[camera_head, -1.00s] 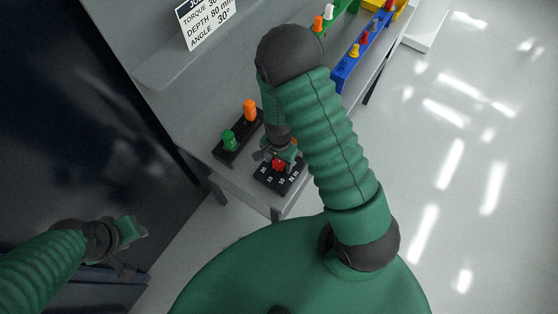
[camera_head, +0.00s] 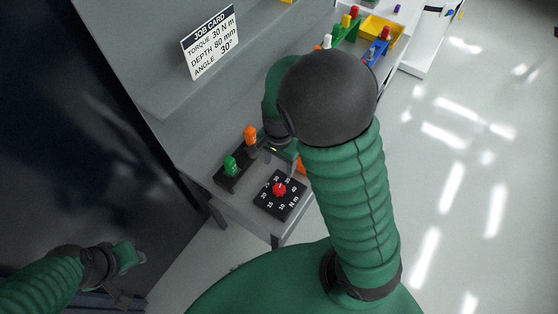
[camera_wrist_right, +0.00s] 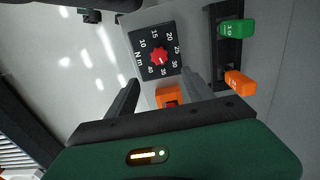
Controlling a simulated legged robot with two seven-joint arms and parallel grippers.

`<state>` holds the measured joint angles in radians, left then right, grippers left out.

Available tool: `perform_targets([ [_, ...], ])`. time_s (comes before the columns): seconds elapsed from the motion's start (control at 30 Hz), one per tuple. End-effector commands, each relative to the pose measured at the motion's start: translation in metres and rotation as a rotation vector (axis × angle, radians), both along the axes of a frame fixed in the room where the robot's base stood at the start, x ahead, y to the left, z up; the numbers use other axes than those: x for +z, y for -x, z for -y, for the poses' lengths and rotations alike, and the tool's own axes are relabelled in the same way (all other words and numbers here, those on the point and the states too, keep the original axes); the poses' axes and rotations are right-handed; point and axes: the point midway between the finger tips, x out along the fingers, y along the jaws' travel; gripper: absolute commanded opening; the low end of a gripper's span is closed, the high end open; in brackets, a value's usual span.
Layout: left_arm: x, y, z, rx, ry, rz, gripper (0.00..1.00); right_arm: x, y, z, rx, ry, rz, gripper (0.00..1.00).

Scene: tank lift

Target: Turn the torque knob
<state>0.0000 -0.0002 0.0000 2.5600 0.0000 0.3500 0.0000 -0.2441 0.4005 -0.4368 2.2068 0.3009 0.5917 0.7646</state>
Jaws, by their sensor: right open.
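The red torque knob (camera_head: 279,189) sits on a black dial plate (camera_head: 268,207) marked in N m, on the grey bench. In the right wrist view the knob (camera_wrist_right: 160,58) lies ahead of my right gripper (camera_wrist_right: 160,88), whose two fingers are apart and empty. My right gripper (camera_head: 284,154) is just behind the dial in the head view, clear of the knob and partly hidden by my arm. The knob's pointer is too small to read surely. My left gripper (camera_head: 132,257) hangs at lower left, away from the bench; its jaws are unclear.
A job card (camera_head: 211,43) reads torque 30 N m, depth 80 mm, angle 30°. A black block holds a green piece (camera_head: 231,165) and an orange piece (camera_head: 250,137). An orange block (camera_wrist_right: 168,97) is near the dial. Coloured trays (camera_head: 381,30) stand farther back.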

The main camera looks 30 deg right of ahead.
Motion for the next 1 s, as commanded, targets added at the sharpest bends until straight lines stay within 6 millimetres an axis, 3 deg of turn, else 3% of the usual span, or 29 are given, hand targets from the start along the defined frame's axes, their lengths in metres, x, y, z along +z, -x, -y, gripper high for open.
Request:
perform_targets([
  [0.4, -0.005, 0.000, 0.000, 0.000, 0.000, 0.000, 0.36, 0.003, 0.001, -0.001, 0.044, -0.006, -0.001, 0.60],
  [0.47, -0.013, 0.000, 0.000, 0.000, 0.000, 0.000, 0.36, 0.000, 0.001, -0.003, 0.142, -0.017, -0.001, 0.60],
  [0.73, -0.051, 0.000, 0.000, 0.000, 0.000, -0.001, 0.36, 0.005, 0.001, -0.004, 0.885, -0.015, 0.009, 0.60],
  [0.87, -0.054, 0.000, 0.000, 0.000, 0.000, 0.000, 0.36, 0.010, 0.001, -0.003, 1.041, 0.000, 0.002, 0.60],
  [1.0, -0.051, 0.000, 0.000, 0.000, 0.000, 0.000, 0.36, -0.005, 0.002, -0.003, 1.053, -0.002, -0.002, 0.60],
])
